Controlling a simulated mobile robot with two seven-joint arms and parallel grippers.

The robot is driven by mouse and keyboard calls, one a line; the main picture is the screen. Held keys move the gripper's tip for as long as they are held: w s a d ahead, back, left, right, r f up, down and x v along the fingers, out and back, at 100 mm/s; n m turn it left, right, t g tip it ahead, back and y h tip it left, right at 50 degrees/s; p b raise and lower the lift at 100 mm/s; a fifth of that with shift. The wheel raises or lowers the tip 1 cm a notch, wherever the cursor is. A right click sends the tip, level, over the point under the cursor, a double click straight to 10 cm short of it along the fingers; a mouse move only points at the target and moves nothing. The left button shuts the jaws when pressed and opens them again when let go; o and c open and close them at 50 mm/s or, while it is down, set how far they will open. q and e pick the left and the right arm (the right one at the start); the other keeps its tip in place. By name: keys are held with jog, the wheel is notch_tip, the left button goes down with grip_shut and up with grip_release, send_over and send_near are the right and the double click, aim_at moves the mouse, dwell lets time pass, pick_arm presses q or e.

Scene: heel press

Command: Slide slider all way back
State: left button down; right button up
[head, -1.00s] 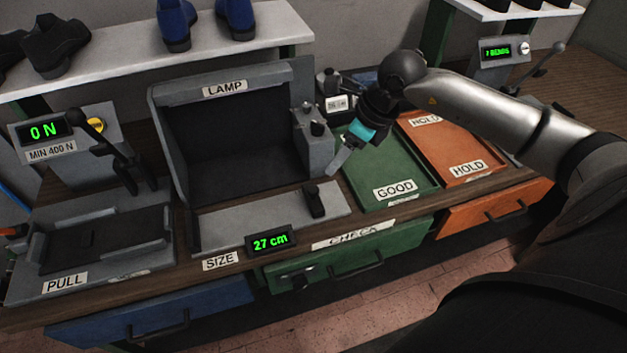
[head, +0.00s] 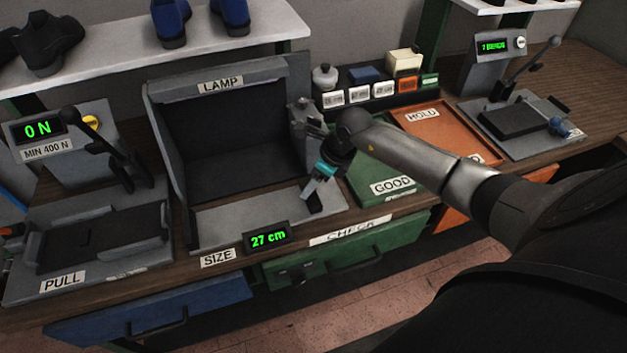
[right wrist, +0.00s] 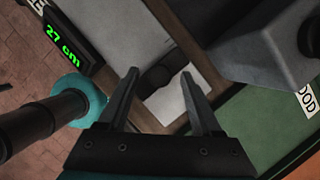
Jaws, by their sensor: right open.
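The slider is a small black block (head: 314,205) on the grey SIZE plate (head: 235,222), near the plate's right end. The display (head: 267,237) in front reads 27 cm. My right gripper (head: 307,196) is open and points down at the slider, partly covering it in the head view. In the right wrist view the slider (right wrist: 157,78) shows as a dark block between and beyond the two open fingertips (right wrist: 160,76). I cannot tell whether the fingers touch it. My left gripper is not in view.
The grey LAMP box (head: 222,86) stands behind the plate, with a grey post (head: 306,120) at its right. A green GOOD tray (head: 372,187) and an orange HOLD tray (head: 425,115) lie to the right. The PULL fixture (head: 95,240) is at the left.

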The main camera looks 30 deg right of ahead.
grip_shut()
dwell(0.5)
dwell(0.9)
